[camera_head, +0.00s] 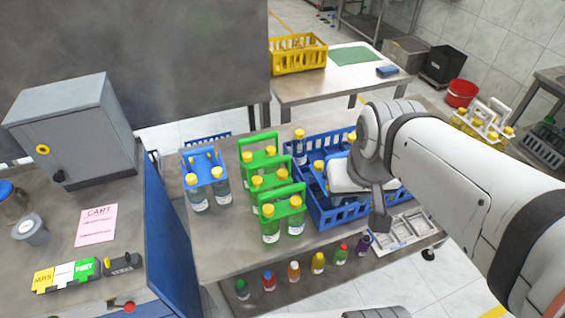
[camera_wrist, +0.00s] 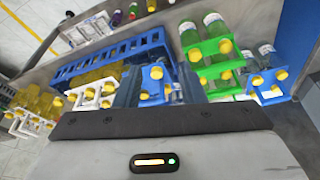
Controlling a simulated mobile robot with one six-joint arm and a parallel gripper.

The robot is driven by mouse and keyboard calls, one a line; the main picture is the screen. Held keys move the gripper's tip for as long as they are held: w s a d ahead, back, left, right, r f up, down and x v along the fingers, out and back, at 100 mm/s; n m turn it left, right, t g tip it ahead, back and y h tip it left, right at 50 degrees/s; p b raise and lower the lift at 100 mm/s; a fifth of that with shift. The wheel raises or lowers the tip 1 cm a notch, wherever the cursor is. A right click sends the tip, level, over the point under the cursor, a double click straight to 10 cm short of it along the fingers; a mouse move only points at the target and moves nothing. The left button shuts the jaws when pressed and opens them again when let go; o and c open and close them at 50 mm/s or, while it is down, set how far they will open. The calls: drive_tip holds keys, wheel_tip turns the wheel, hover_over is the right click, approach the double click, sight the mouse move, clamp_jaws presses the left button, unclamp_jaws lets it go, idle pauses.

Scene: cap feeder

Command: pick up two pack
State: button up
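A blue two-pack carrier (camera_head: 204,163) with two yellow-capped bottles stands on the left of the metal table; it also shows in the wrist view (camera_wrist: 268,82). Green carriers (camera_head: 283,192) with yellow-capped bottles stand close together to its right, and in the wrist view (camera_wrist: 216,47) too. A blue crate (camera_head: 338,216) holds more bottles and carriers, including a blue carrier (camera_wrist: 152,80) and a white one (camera_wrist: 90,96) in the wrist view. My gripper (camera_head: 380,217) hangs over the crate's right part, hiding some of it. Its fingers are not clear enough to tell open or shut.
Small coloured-cap bottles (camera_head: 293,271) line the lower front shelf beside a white tray (camera_head: 405,232). A grey cabinet (camera_head: 75,130) and pink card (camera_head: 97,226) are on the left bench. A back table (camera_head: 300,88) holds a yellow crate (camera_head: 298,55). White carriers (camera_head: 483,118) stand at right.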

drive_tip(key=shift+s+r, duration=0.1)
drive_tip(key=shift+s, duration=0.2)
drive_tip(key=shift+o, duration=0.5)
drive_tip(key=shift+a, duration=0.1)
drive_tip(key=shift+w+m, duration=0.5)
drive_tip(key=shift+w, duration=0.05)
drive_tip(key=m+g+y+p, duration=0.4)
drive_tip(key=m, duration=1)
hover_over(282, 195)
drive_tip(key=w+d, duration=0.2)
wheel_tip(282, 195, down, 8)
drive_tip(key=shift+s+f, duration=0.15)
drive_tip(key=shift+f, duration=0.05)
drive_tip(key=shift+a+f, duration=0.2)
drive_tip(key=shift+f, duration=0.1)
drive_tip(key=shift+g, duration=0.3)
drive_tip(key=x, duration=0.6)
drive_tip(key=shift+s+d+f+p, duration=0.1)
drive_tip(key=shift+s+f+p, duration=0.05)
drive_tip(key=shift+f+p, duration=0.15)
drive_tip(key=shift+f, duration=0.35)
drive_tip(key=shift+f, duration=0.25)
